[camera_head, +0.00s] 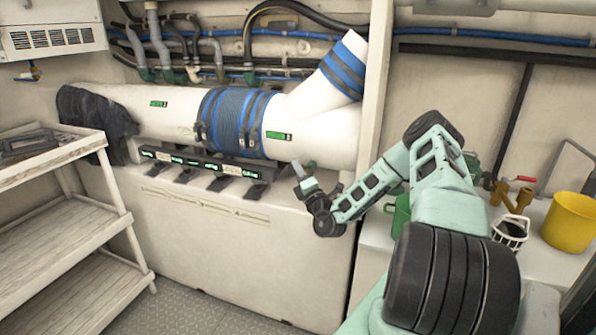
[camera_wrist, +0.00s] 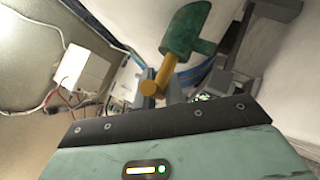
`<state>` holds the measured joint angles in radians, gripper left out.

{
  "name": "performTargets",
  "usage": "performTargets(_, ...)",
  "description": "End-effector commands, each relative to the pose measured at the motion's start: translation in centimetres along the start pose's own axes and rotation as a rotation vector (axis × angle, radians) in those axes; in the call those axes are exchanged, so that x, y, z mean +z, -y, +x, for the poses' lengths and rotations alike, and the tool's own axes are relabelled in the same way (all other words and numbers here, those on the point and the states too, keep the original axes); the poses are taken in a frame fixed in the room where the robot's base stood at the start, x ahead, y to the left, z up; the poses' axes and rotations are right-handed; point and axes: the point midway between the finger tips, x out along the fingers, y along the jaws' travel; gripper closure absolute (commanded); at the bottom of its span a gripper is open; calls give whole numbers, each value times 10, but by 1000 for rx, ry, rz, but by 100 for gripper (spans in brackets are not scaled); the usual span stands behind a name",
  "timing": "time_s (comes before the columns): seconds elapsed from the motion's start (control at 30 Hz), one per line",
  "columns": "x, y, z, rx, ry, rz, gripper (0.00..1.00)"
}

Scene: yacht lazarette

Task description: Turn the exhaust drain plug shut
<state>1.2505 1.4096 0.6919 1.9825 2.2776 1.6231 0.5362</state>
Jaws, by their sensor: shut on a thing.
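The exhaust drain plug has a worn green handle (camera_wrist: 188,28) and a brass-coloured stem (camera_wrist: 166,72) in the wrist view. In the head view a small greenish piece (camera_head: 311,164), apparently its handle, shows just under the large white exhaust pipe (camera_head: 325,136). My gripper (camera_head: 303,178) reaches up to it from below, in front of the white ledge. My gripper (camera_wrist: 152,90) is shut on the plug near the brass stem.
A black rail with dark clamps (camera_head: 205,163) runs under the pipe to the left. A white shelf unit (camera_head: 75,215) stands at left. A yellow bucket (camera_head: 570,222) and a white basket (camera_head: 510,232) stand at right. A white upright post (camera_head: 374,90) is close to my arm.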

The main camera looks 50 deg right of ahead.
Motion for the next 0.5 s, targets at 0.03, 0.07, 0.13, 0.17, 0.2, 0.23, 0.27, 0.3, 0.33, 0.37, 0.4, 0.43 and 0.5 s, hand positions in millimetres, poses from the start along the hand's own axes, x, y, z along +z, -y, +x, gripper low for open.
performTargets(0.03,3,0,1,2,7,-4,100)
performTargets(0.07,4,0,1,2,7,-5,100)
performTargets(0.13,4,0,1,2,7,-5,100)
performTargets(0.17,4,0,1,2,8,-5,100)
performTargets(0.2,4,0,1,2,8,-6,100)
performTargets(0.23,4,0,1,2,8,-6,81)
performTargets(0.27,4,0,1,1,8,-6,72)
performTargets(0.3,4,0,1,1,7,-6,68)
performTargets(0.33,4,0,1,1,7,-6,68)
performTargets(0.37,3,0,1,1,6,-6,68)
performTargets(0.4,3,0,1,1,5,-5,68)
performTargets(0.43,3,0,0,0,5,-5,68)
performTargets(0.5,2,0,0,0,4,-5,68)
